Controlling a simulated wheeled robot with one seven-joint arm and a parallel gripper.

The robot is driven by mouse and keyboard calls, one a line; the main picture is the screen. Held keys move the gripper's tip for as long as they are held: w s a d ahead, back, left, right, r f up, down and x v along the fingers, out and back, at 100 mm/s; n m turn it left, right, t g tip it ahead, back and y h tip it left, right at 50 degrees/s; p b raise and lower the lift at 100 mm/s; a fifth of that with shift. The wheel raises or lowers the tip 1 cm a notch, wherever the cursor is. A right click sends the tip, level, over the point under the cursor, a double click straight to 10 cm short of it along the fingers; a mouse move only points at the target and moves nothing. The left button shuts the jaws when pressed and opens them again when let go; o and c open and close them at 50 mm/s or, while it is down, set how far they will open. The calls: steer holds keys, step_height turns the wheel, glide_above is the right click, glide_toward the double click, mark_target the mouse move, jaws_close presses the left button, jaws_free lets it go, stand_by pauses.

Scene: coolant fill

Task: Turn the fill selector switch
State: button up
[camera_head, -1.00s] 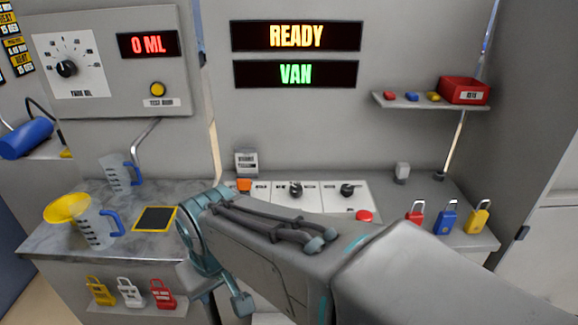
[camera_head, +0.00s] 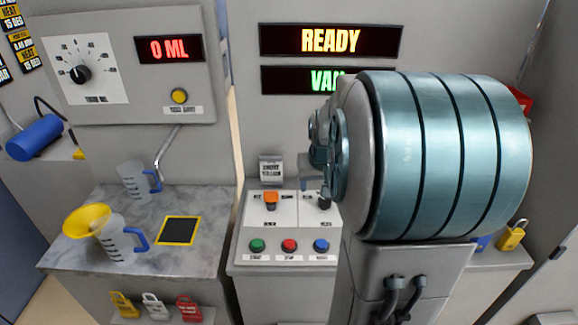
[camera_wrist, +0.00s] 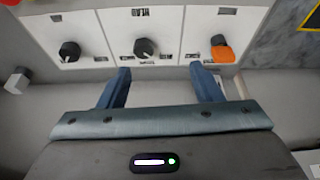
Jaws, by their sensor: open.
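A sloped white switch panel (camera_head: 295,220) carries an orange switch (camera_head: 271,201) at its left and a black knob (camera_head: 324,203) to the right of it. My arm hides the panel's right part. In the wrist view the row runs the other way: orange switch (camera_wrist: 222,50) at right, black knob (camera_wrist: 145,47) in the middle, another black knob (camera_wrist: 69,51) at left. The labels are too small to tell which is the fill selector. My gripper (camera_wrist: 160,80) is open and empty, its two blue fingers apart from the knobs, with the middle knob between their lines.
Below the switches sit green (camera_head: 257,246), red (camera_head: 289,246) and blue (camera_head: 321,246) buttons. A display (camera_head: 331,41) reads READY; another reads 0 ML (camera_head: 170,49). A funnelled jug (camera_head: 115,238) and a second jug (camera_head: 134,180) stand on the left counter.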

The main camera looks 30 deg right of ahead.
mark_target(325, 200)
steer(key=shift+m, duration=0.4)
steer(key=w+d+f, duration=0.2)
steer(key=f, duration=0.2)
steer(key=w+d+f+p, duration=0.1)
steer(key=w+d+f, duration=0.1)
steer(key=f, duration=0.2)
steer(key=w+d+f+p, duration=0.1)
steer(key=w+d+f, duration=0.1)
steer(key=f, duration=0.3)
steer(key=shift+w+d, duration=0.1)
steer(key=shift+d, duration=0.2)
steer(key=c, duration=1)
